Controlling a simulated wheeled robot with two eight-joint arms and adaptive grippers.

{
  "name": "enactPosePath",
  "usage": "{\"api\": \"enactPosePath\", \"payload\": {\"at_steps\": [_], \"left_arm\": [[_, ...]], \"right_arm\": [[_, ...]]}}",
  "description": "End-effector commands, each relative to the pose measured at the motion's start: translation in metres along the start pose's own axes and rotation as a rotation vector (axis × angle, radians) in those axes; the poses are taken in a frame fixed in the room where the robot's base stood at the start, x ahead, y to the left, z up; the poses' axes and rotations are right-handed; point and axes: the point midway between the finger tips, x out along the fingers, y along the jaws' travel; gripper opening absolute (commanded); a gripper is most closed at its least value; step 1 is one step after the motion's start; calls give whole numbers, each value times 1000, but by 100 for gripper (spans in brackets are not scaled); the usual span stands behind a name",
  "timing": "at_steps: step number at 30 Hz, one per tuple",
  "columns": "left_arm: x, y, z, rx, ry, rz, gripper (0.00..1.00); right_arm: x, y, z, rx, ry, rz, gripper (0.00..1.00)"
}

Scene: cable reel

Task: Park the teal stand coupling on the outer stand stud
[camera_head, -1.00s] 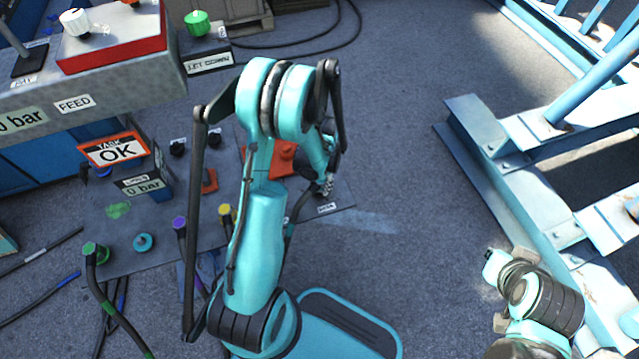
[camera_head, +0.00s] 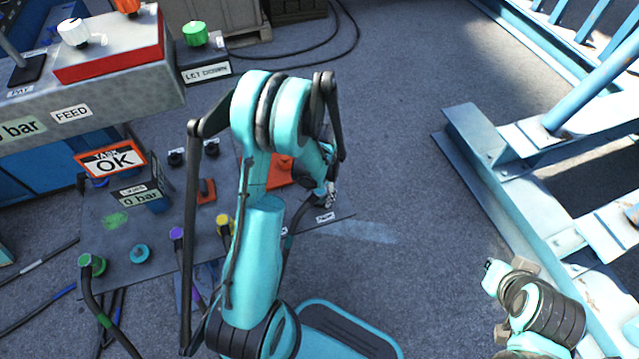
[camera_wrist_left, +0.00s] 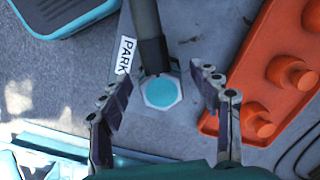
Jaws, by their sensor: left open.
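In the left wrist view the teal coupling (camera_wrist_left: 161,91) shows as a teal hexagonal face in a pale ring, with a dark hose (camera_wrist_left: 150,30) running from it. It is at the grey plate beside the PARK label (camera_wrist_left: 124,55); any stud under it is hidden. My left gripper (camera_wrist_left: 166,97) is open, its fingers apart on either side of the coupling, and I see no contact. In the head view my left gripper (camera_head: 329,195) is small and partly hidden beside the PARK label (camera_head: 325,217).
An orange holder (camera_wrist_left: 275,80) with knobs lies right of the gripper. In the head view, green (camera_head: 92,263), purple (camera_head: 177,233) and yellow (camera_head: 223,221) couplings and a teal disc (camera_head: 140,253) are on the left. A blue frame (camera_head: 490,150) stands right. Open floor lies between.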

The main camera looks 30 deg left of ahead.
Motion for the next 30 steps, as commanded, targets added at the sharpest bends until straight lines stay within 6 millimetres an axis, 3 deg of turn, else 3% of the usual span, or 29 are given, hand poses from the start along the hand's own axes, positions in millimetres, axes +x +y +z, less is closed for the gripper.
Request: {"api": "enactPosePath", "payload": {"at_steps": [9, 15, 21, 30], "left_arm": [[-66, 0, 0, 1, 0, 0, 63], [-99, 0, 0, 0, 0, 0, 63], [-110, 0, 0, 0, 0, 0, 63], [-110, 0, 0, 0, 0, 0, 63]], "right_arm": [[0, 0, 0, 0, 0, 0, 0], [0, 0, 0, 0, 0, 0, 0], [0, 0, 0, 0, 0, 0, 0], [0, 0, 0, 0, 0, 0, 0]]}}
